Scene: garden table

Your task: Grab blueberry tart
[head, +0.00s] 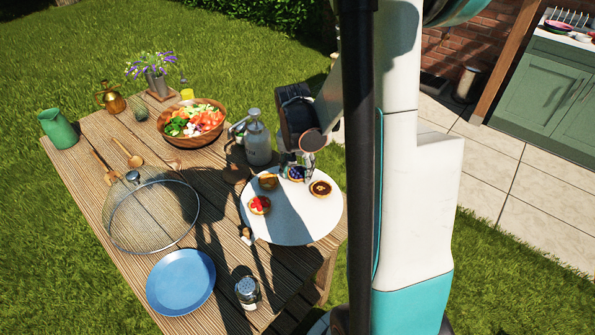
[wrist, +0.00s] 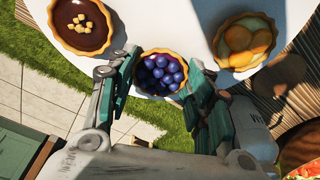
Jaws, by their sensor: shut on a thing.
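The blueberry tart (wrist: 160,74) has a golden crust and dark blue berries. It sits between the two fingers of my gripper (wrist: 158,85) in the wrist view, with a finger against each side. In the head view the tart (head: 296,174) is at the far edge of the round white board (head: 290,222), partly hidden by my gripper (head: 297,168). I cannot tell whether it is lifted off the board. My gripper is shut on the tart.
On the board are a strawberry tart (head: 260,204), a chocolate tart (head: 320,188) and an apricot tart (head: 268,181). A grey bottle (head: 257,140) and a salad bowl (head: 172,137) stand beyond. A mesh dome (head: 150,222), blue plate (head: 180,289) and jar (head: 246,290) are left and front.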

